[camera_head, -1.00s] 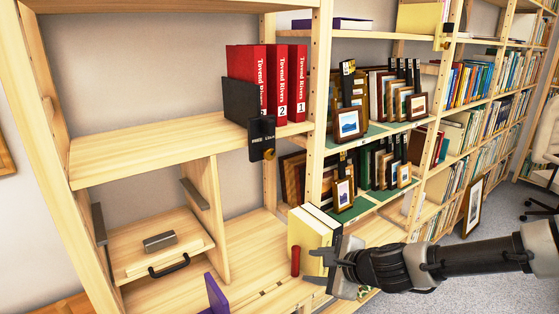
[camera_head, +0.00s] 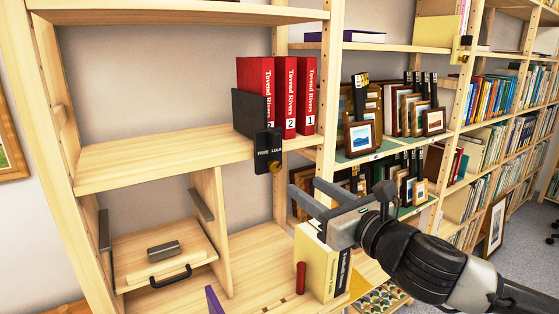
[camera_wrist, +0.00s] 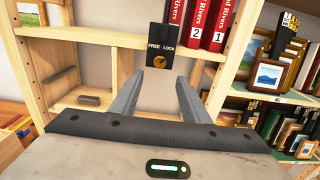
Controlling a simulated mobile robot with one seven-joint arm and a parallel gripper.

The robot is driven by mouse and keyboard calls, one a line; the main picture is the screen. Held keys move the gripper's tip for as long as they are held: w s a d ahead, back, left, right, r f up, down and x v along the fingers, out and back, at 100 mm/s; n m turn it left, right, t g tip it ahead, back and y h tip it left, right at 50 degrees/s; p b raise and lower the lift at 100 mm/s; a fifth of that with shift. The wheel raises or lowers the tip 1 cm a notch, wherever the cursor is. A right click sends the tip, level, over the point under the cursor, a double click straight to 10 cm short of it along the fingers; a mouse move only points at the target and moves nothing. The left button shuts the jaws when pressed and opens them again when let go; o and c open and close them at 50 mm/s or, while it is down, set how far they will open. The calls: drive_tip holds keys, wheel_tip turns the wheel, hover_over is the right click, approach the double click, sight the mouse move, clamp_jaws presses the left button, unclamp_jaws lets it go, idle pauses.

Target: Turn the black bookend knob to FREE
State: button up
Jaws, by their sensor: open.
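The black bookend (camera_head: 248,115) stands on the wooden shelf against the left side of the red binders. Its front plate (camera_head: 267,148) hangs over the shelf edge and carries a round brass knob (camera_head: 273,165). In the wrist view the plate (camera_wrist: 162,42) reads FREE on the left and LOCK on the right, with the knob (camera_wrist: 158,62) below. The knob's pointing direction is too small to tell. My gripper (camera_head: 302,196) is open and empty, below and to the right of the knob. In the wrist view its fingers (camera_wrist: 156,80) point toward the plate, apart from it.
Red binders (camera_head: 284,95) stand beside the bookend. Framed prints (camera_head: 359,136) fill the bay to the right, behind my arm. Yellow books (camera_head: 318,262) and a red cylinder (camera_head: 301,278) stand below my gripper. The shelf left of the bookend (camera_head: 150,160) is bare.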

sight(277, 169)
drive_tip(key=b+x, duration=0.1)
drive_tip(key=x, duration=1.1)
drive_tip(key=shift+a+f+b, duration=0.15)
drive_tip(key=shift+b, duration=0.15)
drive_tip(key=c, duration=1)
